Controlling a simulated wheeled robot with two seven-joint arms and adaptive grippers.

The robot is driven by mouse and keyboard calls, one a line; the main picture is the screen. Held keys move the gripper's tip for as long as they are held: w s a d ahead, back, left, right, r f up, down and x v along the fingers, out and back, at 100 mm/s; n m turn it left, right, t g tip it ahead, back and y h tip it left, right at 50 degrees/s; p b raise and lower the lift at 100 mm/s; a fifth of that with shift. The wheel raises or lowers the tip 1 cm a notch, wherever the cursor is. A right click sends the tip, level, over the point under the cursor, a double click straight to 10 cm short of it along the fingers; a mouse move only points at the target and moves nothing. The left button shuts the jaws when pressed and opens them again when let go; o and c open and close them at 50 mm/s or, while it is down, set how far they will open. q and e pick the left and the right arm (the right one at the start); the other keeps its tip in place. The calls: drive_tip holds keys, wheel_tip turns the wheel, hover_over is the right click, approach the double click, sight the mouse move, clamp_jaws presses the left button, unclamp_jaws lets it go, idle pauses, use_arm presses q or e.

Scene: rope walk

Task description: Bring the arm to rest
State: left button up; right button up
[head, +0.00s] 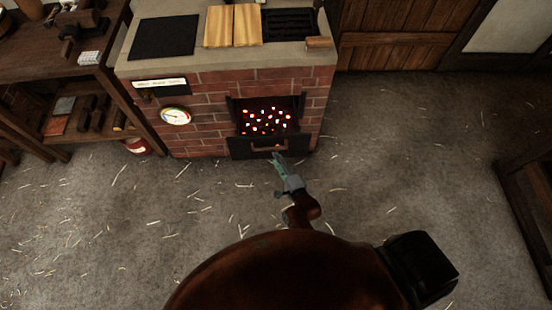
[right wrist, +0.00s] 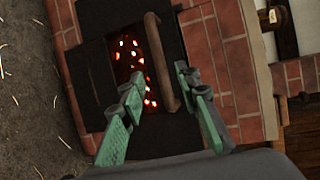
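My right gripper (head: 278,163) is in front of the brick stove (head: 205,125), close to the black firebox door (head: 240,151). In the right wrist view, its two green fingers (right wrist: 158,84) are spread apart with nothing held. The brown door handle (right wrist: 162,62) lies just beyond the fingertips, partly between them in the picture; I cannot tell whether they touch. The firebox (head: 268,120) stands open, with glowing embers inside. My left gripper is not in view.
A dark wooden shelf (head: 88,75) with tools stands left of the stove. A red bucket-like object (head: 136,147) is on the floor between them. A dark wooden frame (head: 525,215) is at the right edge. The straw-strewn floor (head: 410,150) to the right is clear.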

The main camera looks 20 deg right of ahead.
drive_tip(key=shift+a, duration=0.1)
idle(0.3)
drive_tip(key=s+d+f+n+g+p, duration=0.2)
drive_tip(key=s+f+n+g+p, duration=0.55)
drive_tip(key=s+f, duration=1.75)
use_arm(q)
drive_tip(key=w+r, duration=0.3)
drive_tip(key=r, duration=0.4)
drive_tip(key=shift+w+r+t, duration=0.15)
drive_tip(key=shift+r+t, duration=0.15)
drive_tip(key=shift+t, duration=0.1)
use_arm(e)
drive_tip(key=s+d+f+n+g, duration=0.2)
drive_tip(key=s+f+n, duration=0.1)
drive_tip(key=s, duration=0.8)
drive_tip(key=s+d+f+n+g, duration=0.3)
drive_tip(key=s+n, duration=0.2)
drive_tip(key=s, duration=0.5)
drive_tip(key=s+d+f+n+g, duration=0.3)
drive_tip(key=s+n, duration=0.1)
drive_tip(key=s, duration=0.7)
drive_tip(key=shift+s+d+f+h, duration=0.2)
drive_tip(key=shift+s+h, duration=0.1)
drive_tip(key=shift+h, duration=0.1)
